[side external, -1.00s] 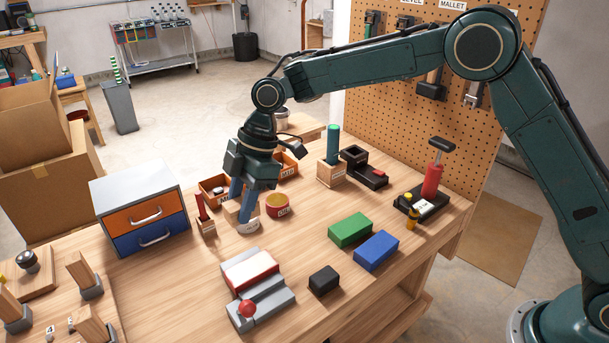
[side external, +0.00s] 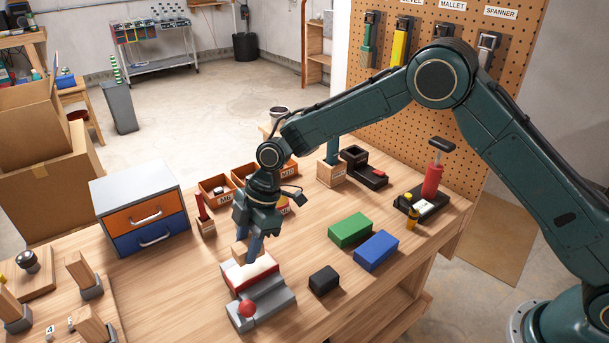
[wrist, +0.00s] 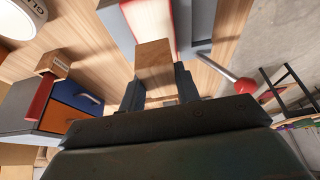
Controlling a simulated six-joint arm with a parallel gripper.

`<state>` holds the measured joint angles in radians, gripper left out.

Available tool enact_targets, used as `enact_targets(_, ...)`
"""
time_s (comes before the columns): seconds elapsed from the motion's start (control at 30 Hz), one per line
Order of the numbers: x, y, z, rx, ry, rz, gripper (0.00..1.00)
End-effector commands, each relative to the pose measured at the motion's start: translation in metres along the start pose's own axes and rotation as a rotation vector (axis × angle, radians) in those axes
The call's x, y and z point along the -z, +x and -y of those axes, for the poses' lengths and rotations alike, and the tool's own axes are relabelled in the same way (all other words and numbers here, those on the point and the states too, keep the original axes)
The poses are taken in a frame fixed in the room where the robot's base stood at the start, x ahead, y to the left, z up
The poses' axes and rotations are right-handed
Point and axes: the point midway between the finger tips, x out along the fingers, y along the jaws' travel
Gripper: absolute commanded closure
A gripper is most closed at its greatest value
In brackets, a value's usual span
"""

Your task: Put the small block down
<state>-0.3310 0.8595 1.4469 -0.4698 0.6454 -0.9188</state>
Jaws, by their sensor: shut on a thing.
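My gripper (side external: 247,250) is shut on a small light-wood block (side external: 239,253), its fingers pointing down. In the wrist view the block (wrist: 154,59) sits between the two fingers and sticks out past their tips. In the side view the block is at the back end of a grey device (side external: 262,308) with a red-and-white top and a red ball knob. I cannot tell whether the block touches that top or hangs just above it. In the wrist view the red-and-white top (wrist: 158,22) lies just beyond the block.
A black block (side external: 324,280), a green block (side external: 349,230) and a blue block (side external: 376,251) lie to the right. A drawer cabinet (side external: 140,212) stands to the left. Orange bins (side external: 215,187) are behind my gripper. The table's front right is bare.

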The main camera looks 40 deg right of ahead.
Motion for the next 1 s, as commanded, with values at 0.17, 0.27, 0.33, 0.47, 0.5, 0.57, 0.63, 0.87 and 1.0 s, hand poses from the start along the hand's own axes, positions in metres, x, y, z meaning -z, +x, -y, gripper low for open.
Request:
enact_targets(0.17,-0.009,0.02,0.001,0.003,0.003,0.002,0.9)
enact_targets(0.27,-0.012,0.029,0.001,0.002,0.001,0.001,0.9)
enact_targets(0.33,-0.013,0.033,0.001,0.001,0.0,0.001,0.9)
enact_targets(0.47,-0.014,0.033,0.0,0.0,0.0,0.0,0.9)
enact_targets(0.5,-0.014,0.033,0.0,0.0,0.0,0.0,0.9)
enact_targets(0.57,-0.014,0.033,0.0,0.0,0.0,0.0,0.9)
enact_targets(0.63,-0.014,0.033,0.0,0.001,0.0,0.0,0.9)
enact_targets(0.87,-0.015,0.036,0.0,0.001,0.001,0.001,0.56)
enact_targets(1.0,-0.015,0.036,0.0,0.001,0.001,0.001,0.46)
